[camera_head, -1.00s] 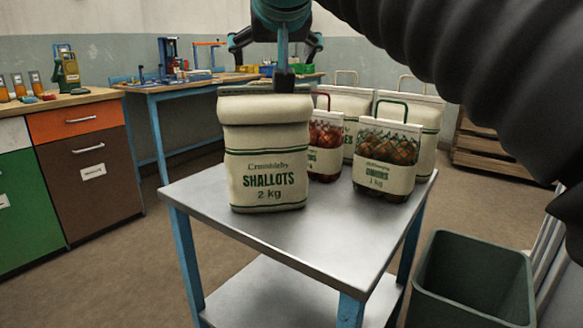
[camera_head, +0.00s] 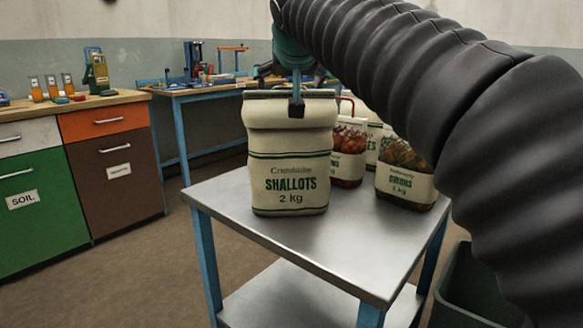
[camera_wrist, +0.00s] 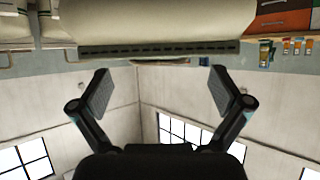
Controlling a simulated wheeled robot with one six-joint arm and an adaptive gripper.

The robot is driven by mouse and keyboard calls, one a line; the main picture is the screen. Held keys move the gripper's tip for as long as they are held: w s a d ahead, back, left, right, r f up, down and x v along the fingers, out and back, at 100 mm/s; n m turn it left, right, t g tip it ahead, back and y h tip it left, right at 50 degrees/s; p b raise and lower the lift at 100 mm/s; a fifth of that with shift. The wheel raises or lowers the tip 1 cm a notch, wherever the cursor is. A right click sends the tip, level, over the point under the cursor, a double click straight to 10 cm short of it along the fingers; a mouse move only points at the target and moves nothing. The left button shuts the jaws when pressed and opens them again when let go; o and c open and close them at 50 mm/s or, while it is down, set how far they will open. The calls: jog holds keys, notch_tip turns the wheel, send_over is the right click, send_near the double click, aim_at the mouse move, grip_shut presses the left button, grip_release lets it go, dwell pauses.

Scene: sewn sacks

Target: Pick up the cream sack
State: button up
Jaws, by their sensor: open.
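The cream sack (camera_head: 289,165) stands upright at the left front of the metal table. It has green stripes and the words "SHALLOTS 2 kg", and its folded top has a dark edge. My gripper (camera_head: 296,108) is at the top of the sack, with one finger showing in front of its upper face. In the wrist view my gripper (camera_wrist: 168,92) has its two fingers spread wide. The sack's dark-edged top (camera_wrist: 160,22) lies ahead of the fingertips there, and no cloth shows between them. The rest of the gripper is partly hidden behind my arm.
Two smaller net-windowed packs, one in the middle (camera_head: 347,155) and one at right (camera_head: 405,178), stand beside the sack. Another cream sack (camera_head: 373,145) is behind, partly hidden by my arm. The front of the metal table (camera_head: 350,255) is clear. A dark bin (camera_head: 475,290) stands at lower right.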

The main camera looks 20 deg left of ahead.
aim_at(290, 87)
jog(key=x, duration=0.3)
jog(key=shift+w+f, duration=0.2)
jog(key=shift+w, duration=0.15)
jog(key=c, duration=1.7)
jog(key=shift+r, duration=0.3)
jog(key=shift+r, duration=0.15)
